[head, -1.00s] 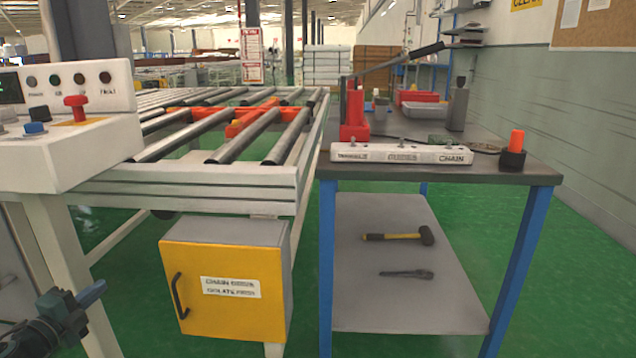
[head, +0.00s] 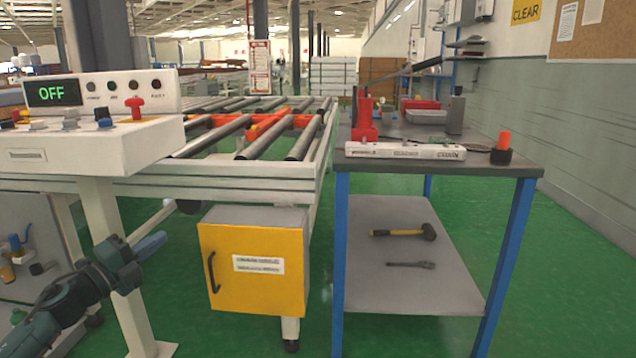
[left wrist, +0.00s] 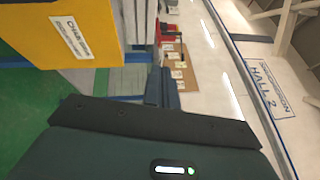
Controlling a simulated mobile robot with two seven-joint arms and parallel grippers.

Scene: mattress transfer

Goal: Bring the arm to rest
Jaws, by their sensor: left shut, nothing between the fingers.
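My left arm enters the head view at the lower left. Its gripper (head: 150,245) has blue-grey fingers closed together with nothing between them. It is in front of the control desk's white legs, below the desk and left of the yellow box, with a visible gap to the box in the picture. In the left wrist view the dark gripper body with a lit green strip fills the bottom, and the blue-grey fingers (left wrist: 164,90) show beyond it. My right gripper is out of view.
A control desk (head: 60,155) with a display reading OFF stands at left. A yellow box (head: 255,285) hangs under the roller conveyor (head: 240,184). A blue-legged workbench (head: 515,250) holds tools, with a hammer (head: 405,233) on its shelf. Green floor is clear at right.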

